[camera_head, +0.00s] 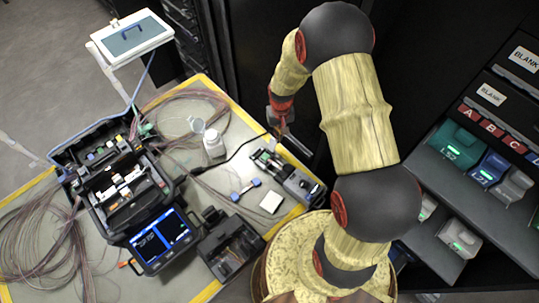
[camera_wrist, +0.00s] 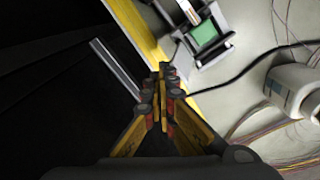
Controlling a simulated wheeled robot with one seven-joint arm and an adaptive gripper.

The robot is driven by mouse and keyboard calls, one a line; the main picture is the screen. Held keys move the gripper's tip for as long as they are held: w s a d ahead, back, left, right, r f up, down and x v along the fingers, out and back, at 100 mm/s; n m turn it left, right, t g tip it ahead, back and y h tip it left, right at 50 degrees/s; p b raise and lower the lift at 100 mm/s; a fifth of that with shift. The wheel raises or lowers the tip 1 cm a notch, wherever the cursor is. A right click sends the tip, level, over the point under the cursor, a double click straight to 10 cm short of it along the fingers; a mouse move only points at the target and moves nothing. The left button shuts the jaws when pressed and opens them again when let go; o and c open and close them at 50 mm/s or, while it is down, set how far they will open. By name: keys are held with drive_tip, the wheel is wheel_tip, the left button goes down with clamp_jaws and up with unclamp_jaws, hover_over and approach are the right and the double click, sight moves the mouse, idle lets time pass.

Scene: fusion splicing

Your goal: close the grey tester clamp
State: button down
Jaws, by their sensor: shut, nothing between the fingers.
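The tester (camera_head: 297,184) is a long grey and black device near the right edge of the table in the head view. Its clamp end (camera_head: 267,160) is at the upper left, too small to tell whether the clamp stands open. In the wrist view a grey part of this device with a green square (camera_wrist: 207,35) shows at the top, cut off by the frame. My gripper (camera_head: 279,131) is over the table's edge, up from the tester in the head view. In the wrist view its fingers (camera_wrist: 165,72) meet at the tips, empty, apart from the device.
An open splicing machine (camera_head: 120,190) with a lit screen (camera_head: 160,241) stands left. A white bottle (camera_head: 213,143), black cable (camera_head: 236,150), blue tool (camera_head: 246,187), white card (camera_head: 271,202) and black box (camera_head: 231,247) lie around. The yellow table edge (camera_wrist: 135,27) runs close to my fingers.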

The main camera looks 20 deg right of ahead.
sight(274, 148)
drive_tip(key=shift+s+a+f+g, duration=0.15)
drive_tip(key=shift+s+a+f, duration=0.1)
drive_tip(key=shift+s+f, duration=0.35)
drive_tip(key=shift+s+a+f+g, duration=0.15)
drive_tip(key=shift+s+a+f, duration=0.1)
drive_tip(key=shift+s+f, duration=0.25)
drive_tip(key=shift+s+a, duration=0.25)
drive_tip(key=shift+a, duration=0.05)
drive_tip(key=shift+s+a, duration=0.1)
drive_tip(key=shift+a, duration=0.65)
drive_tip(key=shift+s+a+p, duration=0.35)
drive_tip(key=shift+s+a, duration=0.05)
drive_tip(key=shift+a, duration=0.2)
drive_tip(key=shift+a+r, duration=0.15)
drive_tip(key=shift+a, duration=0.4)
drive_tip(key=shift+w+d+r, duration=0.1)
drive_tip(key=shift+d+r, duration=0.05)
drive_tip(key=shift+d, duration=0.05)
drive_tip(key=shift+w+d+r+p, duration=0.15)
drive_tip(key=shift+w+r+p, duration=0.1)
drive_tip(key=shift+r+p, duration=0.25)
drive_tip(key=shift+w+d+r+p, duration=0.15)
drive_tip(key=shift+r+p, duration=0.45)
drive_tip(key=shift+r, duration=0.45)
drive_tip(key=shift+d+r+p, duration=0.2)
drive_tip(key=shift+r+p, duration=0.45)
drive_tip(key=shift+r, duration=0.4)
drive_tip(key=shift+w+d+r+p, duration=0.15)
drive_tip(key=shift+r+p, duration=0.45)
drive_tip(key=shift+r, duration=0.45)
